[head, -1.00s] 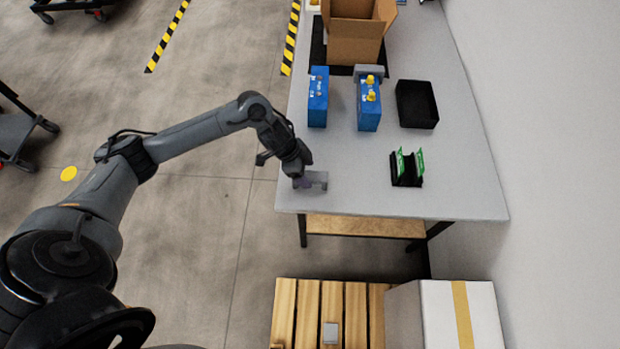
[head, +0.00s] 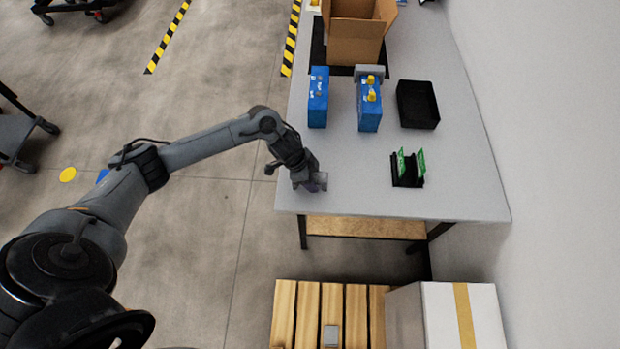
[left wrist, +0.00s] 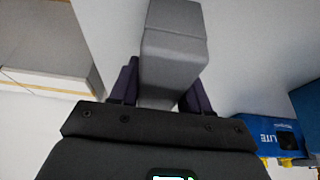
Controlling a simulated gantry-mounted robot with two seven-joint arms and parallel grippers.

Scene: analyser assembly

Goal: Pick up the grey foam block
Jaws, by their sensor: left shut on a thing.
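The grey foam block (left wrist: 174,50) is a long, smooth grey piece between the purple fingers of my left gripper (left wrist: 160,92) in the left wrist view. The fingers are shut on its two sides, and its far part sticks out beyond them. In the head view my left gripper (head: 311,185) is at the front left corner of the table, pointing down. There the block (head: 321,180) is mostly hidden by the gripper. I cannot tell whether it touches the table top. My right gripper is not in view.
On the grey table (head: 345,195) stand two blue boxes (head: 318,98) (head: 368,112), a black tray (head: 417,104), a black holder with green boards (head: 407,170) and an open cardboard box (head: 354,35). A wooden pallet (head: 305,315) and white carton (head: 465,310) are below the front edge.

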